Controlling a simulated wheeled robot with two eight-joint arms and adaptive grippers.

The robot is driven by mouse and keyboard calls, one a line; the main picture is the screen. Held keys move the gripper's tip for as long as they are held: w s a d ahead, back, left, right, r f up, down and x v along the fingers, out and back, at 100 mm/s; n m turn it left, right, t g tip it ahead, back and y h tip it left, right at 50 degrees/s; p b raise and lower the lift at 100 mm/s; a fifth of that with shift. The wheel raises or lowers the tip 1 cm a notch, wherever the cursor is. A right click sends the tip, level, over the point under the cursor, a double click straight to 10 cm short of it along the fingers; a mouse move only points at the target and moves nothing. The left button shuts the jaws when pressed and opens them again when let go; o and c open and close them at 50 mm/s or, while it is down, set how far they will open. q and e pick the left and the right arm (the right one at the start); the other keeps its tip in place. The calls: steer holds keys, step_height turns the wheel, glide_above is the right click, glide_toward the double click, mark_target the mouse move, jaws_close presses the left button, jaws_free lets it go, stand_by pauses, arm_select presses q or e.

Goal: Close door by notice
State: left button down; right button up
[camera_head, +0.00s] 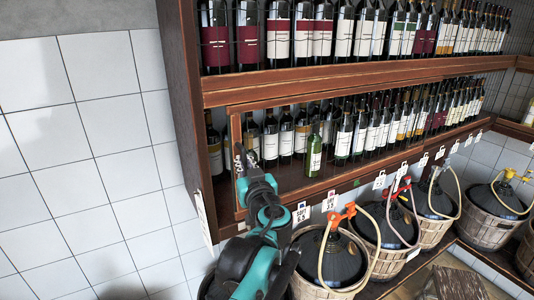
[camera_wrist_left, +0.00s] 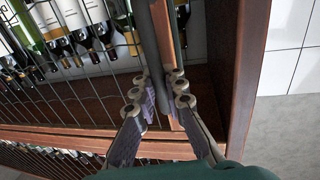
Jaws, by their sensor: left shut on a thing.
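The door is a wooden frame in the lower shelf opening, and its left upright (camera_head: 234,130) stands a little right of the cabinet's left side, with a narrow gap between. My left gripper (camera_head: 243,168) is at this upright. In the left wrist view my left gripper (camera_wrist_left: 160,92) has its fingers on both sides of a narrow wooden upright (camera_wrist_left: 177,35) with a dark bar beside it, shut on it. The white notice (camera_head: 203,217) hangs on the cabinet's lower left side; its text is unreadable. My right gripper is not in view.
Several wine bottles (camera_head: 345,137) stand behind the frame, and a green one (camera_head: 314,152) stands near the front edge. Basketed demijohns with hoses (camera_head: 333,262) stand below, near my arm. The tiled wall (camera_head: 90,130) on the left is clear.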

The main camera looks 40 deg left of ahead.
arm_select(q)
steer(key=s, duration=0.1)
steer(key=s+a, duration=0.1)
steer(key=s, duration=0.1)
steer(key=s+a+p, duration=0.1)
steer(key=s, duration=0.1)
steer(key=c, duration=1.6)
jaws_free()
steer(key=shift+o, duration=0.2)
steer(key=v, duration=1.2)
steer(key=shift+f, duration=0.1)
